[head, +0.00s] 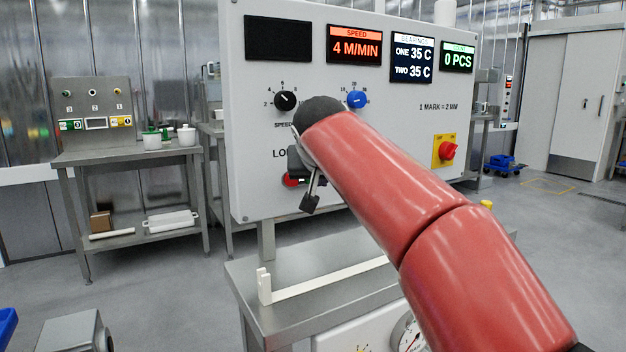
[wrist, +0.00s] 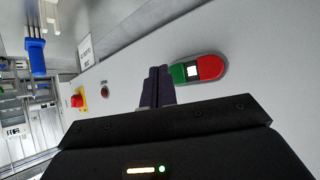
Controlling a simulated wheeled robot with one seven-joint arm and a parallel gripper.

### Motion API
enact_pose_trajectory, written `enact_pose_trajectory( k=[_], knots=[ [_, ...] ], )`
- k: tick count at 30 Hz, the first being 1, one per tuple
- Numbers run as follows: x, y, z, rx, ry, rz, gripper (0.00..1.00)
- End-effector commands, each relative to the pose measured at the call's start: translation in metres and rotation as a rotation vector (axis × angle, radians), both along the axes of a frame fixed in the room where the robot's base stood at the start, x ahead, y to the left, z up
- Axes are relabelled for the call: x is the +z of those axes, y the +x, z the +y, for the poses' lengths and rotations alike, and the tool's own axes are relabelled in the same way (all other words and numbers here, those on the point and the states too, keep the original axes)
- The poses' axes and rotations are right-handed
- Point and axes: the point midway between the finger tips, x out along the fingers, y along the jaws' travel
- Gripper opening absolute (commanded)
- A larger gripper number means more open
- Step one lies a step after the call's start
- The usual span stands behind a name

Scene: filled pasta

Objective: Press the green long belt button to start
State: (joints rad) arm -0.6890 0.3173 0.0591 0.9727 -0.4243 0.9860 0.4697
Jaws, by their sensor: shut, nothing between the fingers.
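The long belt button is a rounded plate on the panel with a green half (wrist: 178,74), a white and black middle and a red half (wrist: 210,67) in the wrist view. My gripper (wrist: 157,84) is shut and empty. Its fingertips appear just beside the green half; I cannot tell whether they touch it. In the head view the red half (head: 290,180) peeks out beside my gripper's dark parts. The green half is hidden there behind my arm, as is most of the label beginning "LO".
The grey control panel (head: 250,130) carries displays reading 4 M/MIN and 0 PCS, a black knob (head: 285,100), a blue knob (head: 357,99) and a red stop button (head: 447,151) on yellow. A steel table (head: 245,290) is below. A side bench (head: 120,156) stands at left.

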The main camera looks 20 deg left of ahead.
Motion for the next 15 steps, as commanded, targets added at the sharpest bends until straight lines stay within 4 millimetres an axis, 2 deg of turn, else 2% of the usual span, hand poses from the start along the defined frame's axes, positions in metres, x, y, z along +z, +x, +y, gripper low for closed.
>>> enact_pose_trajectory(
  k=[5,15],
  knots=[
    [-0.001,-0.002,-0.003,0.0,0.0,-0.001,0.0],
    [-0.002,-0.024,-0.029,-0.001,0.001,-0.002,0.0]
  ],
)
